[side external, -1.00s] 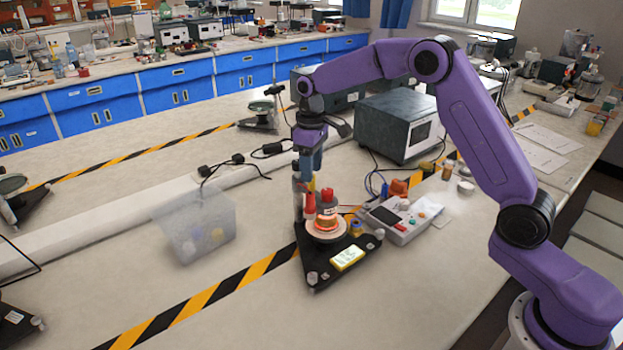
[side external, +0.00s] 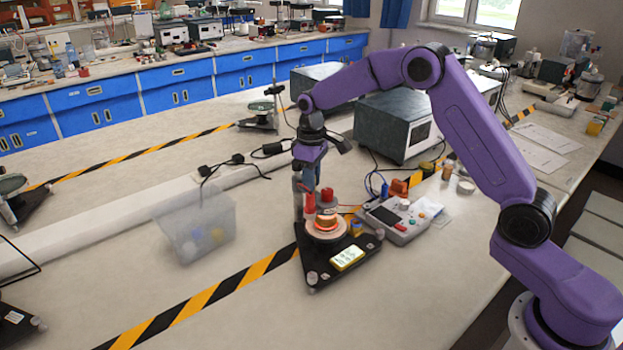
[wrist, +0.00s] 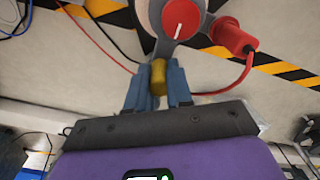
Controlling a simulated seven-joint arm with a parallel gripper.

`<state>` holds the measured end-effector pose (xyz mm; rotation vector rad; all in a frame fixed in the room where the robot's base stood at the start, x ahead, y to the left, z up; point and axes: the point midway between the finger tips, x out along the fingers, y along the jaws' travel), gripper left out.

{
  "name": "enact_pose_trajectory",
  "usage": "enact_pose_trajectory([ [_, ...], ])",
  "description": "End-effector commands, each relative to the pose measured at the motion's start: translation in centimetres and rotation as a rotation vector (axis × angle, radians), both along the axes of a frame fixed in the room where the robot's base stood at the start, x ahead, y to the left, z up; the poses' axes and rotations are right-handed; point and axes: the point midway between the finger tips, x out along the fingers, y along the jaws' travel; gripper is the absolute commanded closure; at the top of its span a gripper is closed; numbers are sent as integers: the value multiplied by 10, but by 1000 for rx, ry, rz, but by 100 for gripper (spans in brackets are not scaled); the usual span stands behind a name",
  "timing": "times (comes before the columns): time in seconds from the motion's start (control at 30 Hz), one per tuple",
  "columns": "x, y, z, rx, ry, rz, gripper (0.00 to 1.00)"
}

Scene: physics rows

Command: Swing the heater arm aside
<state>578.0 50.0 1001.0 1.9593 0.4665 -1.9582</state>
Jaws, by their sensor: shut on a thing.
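My gripper (wrist: 158,98) is shut on a small brass-coloured handle (wrist: 158,75) in the wrist view. Just beyond the handle is a round pale heater head with a red dial (wrist: 181,18), and a red plug (wrist: 234,38) with a red cable juts out at its right. In the side view my gripper (side external: 305,176) is at the top of the stand, where its fingers and the handle are hard to make out. The stand has a black triangular base (side external: 315,274). Red parts (side external: 327,195) stand over a glowing orange ring (side external: 326,231) on a pale disc.
A control box (side external: 395,220) with coloured buttons stands right of the base. A clear bin (side external: 205,232) with small balls is to the left. A large dark unit (side external: 392,125) stands behind. The front left bench is mostly clear.

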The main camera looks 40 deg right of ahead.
Motion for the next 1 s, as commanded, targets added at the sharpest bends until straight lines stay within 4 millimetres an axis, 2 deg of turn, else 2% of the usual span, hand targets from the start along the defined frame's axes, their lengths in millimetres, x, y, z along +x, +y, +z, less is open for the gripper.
enact_pose_trajectory([
  [0.37,0,4,0,-1,-1,-61,100],
  [1.0,4,21,1,-1,-2,-365,100],
])
